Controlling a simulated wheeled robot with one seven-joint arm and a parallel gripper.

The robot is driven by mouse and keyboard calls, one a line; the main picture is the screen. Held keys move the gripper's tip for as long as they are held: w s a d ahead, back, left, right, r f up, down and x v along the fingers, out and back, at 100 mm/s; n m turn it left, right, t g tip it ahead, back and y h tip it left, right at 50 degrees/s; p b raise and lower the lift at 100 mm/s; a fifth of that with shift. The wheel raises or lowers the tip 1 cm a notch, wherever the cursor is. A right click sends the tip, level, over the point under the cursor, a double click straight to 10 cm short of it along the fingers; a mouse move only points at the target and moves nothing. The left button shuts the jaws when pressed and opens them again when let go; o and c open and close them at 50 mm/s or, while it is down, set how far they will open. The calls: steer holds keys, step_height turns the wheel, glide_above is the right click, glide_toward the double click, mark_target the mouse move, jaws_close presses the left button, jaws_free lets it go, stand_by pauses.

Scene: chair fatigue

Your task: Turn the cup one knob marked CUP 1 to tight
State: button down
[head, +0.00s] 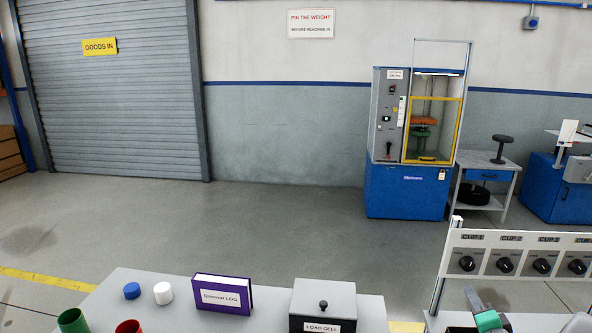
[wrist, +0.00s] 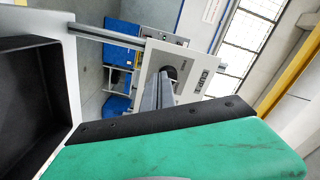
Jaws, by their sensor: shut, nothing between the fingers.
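The CUP 1 knob (head: 467,263) is a black round knob at the left end of a white panel (head: 520,240), under its CUP 1 label. The small markings around it are too small to read, so I cannot tell its setting. In the wrist view the dark knob (wrist: 171,72) shows behind my fingertips, beside the label (wrist: 203,83). My gripper (wrist: 158,92) is shut and empty, its grey fingers pointing at the knob. In the head view my gripper (head: 472,298) is low at the right, below the knob in the picture. I cannot tell whether it touches the knob.
More black knobs stand to the right, including CUP 2 (head: 504,265) and CUP 3 (head: 542,266). A metal post (head: 437,293) holds the panel's left end. A load cell box (head: 324,300) and a purple log (head: 222,294) are on the table to the left.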

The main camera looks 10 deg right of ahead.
mark_target(458, 267)
steer(key=shift+n, duration=0.3)
steer(key=p+x, duration=0.1)
steer(key=x, duration=0.6)
steer(key=shift+f, duration=0.1)
steer(key=shift+d+r, duration=0.1)
steer(key=shift+r, duration=0.1)
